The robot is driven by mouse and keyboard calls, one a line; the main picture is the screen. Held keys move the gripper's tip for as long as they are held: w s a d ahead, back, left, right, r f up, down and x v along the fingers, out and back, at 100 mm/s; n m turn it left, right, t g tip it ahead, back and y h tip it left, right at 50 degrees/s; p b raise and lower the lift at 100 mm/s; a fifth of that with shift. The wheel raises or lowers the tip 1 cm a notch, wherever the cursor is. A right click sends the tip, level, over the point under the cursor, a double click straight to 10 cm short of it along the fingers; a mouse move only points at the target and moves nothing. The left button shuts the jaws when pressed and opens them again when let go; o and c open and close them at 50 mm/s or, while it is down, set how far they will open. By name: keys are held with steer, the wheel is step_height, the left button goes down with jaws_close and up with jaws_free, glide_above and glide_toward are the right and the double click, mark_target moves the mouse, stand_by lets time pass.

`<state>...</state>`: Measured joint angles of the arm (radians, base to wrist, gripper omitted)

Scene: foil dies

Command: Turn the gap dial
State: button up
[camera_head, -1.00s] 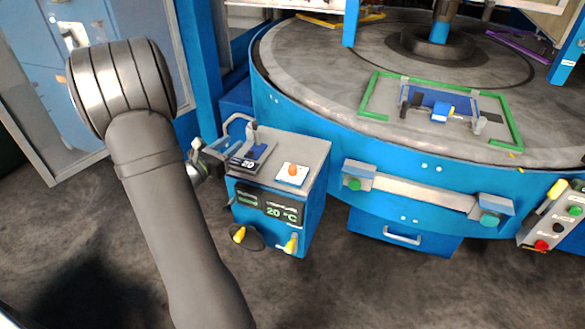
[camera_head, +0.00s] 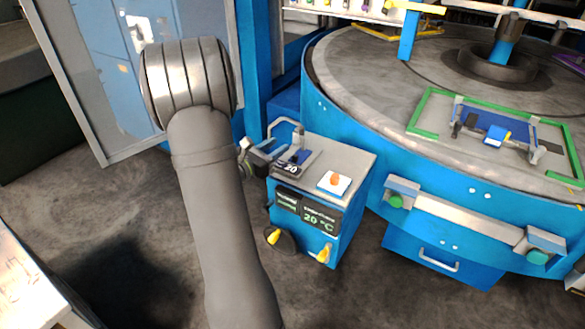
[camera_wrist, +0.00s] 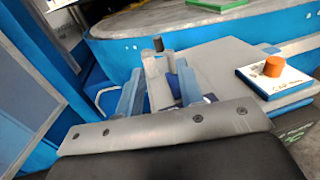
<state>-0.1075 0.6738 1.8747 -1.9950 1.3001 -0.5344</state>
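A blue control cabinet (camera_head: 345,225) with a grey top stands beside the round table. On its top sits a dark block with a "20" display (camera_head: 289,168) and an upright black-capped post (camera_head: 298,142). An orange knob (camera_head: 336,180) on a white plate is to the right, and also shows in the wrist view (camera_wrist: 274,67). No label shows which part is the gap dial. My gripper (camera_head: 270,157) is at the left edge of the block. In the wrist view, its fingers (camera_wrist: 160,75) are apart, with the post rising between or just beyond them; contact is unclear.
The cabinet front has a "20 °C" display (camera_head: 312,217) and two yellow-handled knobs, one at left (camera_head: 274,237). The round table (camera_head: 400,110) with a green frame (camera_head: 427,132) is close at right.

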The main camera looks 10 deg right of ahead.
steer(key=shift+o, duration=1.1)
steer(key=shift+d+r, duration=0.1)
steer(key=shift+d, duration=0.1)
steer(key=s+d+r+m+g+h, duration=0.1)
steer(key=s+d+m+g, duration=0.2)
steer(key=d+m+g, duration=0.15)
steer(key=s+d+r+m+g, duration=0.2)
steer(key=d+m+g, duration=0.1)
steer(key=d+g, duration=0.25)
steer(key=m+y, duration=0.9)
steer(key=y, duration=0.7)
glide_toward(335, 176)
steer(key=shift+n, duration=0.25)
step_height(335, 176, down, 9)
steer(key=shift+w+r, duration=0.1)
steer(key=shift+w, duration=0.05)
